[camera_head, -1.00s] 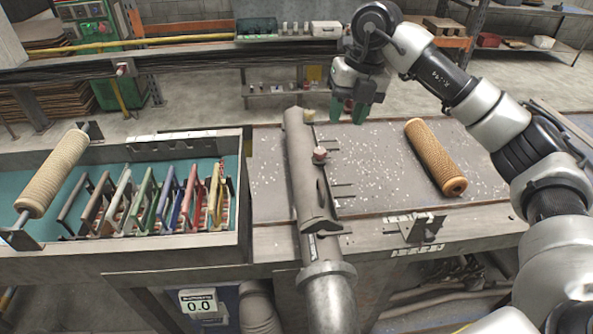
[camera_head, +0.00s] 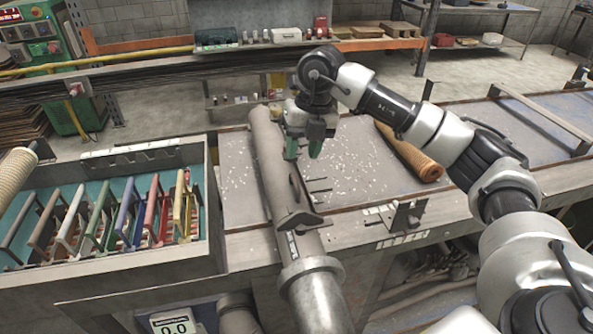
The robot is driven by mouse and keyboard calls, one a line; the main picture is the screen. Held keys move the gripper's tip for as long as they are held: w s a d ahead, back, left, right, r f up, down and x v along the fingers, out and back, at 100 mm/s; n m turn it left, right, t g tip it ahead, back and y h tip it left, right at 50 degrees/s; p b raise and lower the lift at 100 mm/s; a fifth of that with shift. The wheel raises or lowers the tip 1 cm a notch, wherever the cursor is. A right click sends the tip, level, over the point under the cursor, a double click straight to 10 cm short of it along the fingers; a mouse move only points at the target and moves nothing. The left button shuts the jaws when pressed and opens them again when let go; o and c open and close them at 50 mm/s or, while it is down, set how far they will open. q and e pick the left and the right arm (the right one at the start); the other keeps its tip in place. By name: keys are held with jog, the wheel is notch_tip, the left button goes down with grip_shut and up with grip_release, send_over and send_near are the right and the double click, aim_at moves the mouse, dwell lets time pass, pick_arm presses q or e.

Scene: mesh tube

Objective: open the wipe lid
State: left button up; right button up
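No part is clearly recognisable as a wipe lid. A long grey tube (camera_head: 271,168) lies across the bench, pointing away from me. My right gripper (camera_head: 303,148) hangs down beside the tube's far half, on its right. Its green-tipped fingers are apart, with nothing visible between them. I cannot tell whether it touches the tube. The part of the tube where a small red knob showed earlier is now hidden behind the gripper. My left gripper is not in view.
A tan mesh roll (camera_head: 411,154) lies on the bench right of the tube, partly behind my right arm. A bin (camera_head: 212,220) with several coloured frames stands at left, with another roll (camera_head: 17,178) at the edge. Boxes, including a white one (camera_head: 286,35), stand at the back.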

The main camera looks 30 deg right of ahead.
aim_at(295, 177)
jog(key=f, duration=0.2)
jog(key=a+f+p, duration=0.1)
jog(key=f, duration=0.3)
jog(key=shift+w+a+f, duration=0.15)
jog(key=shift+w+f, duration=0.1)
grip_shut()
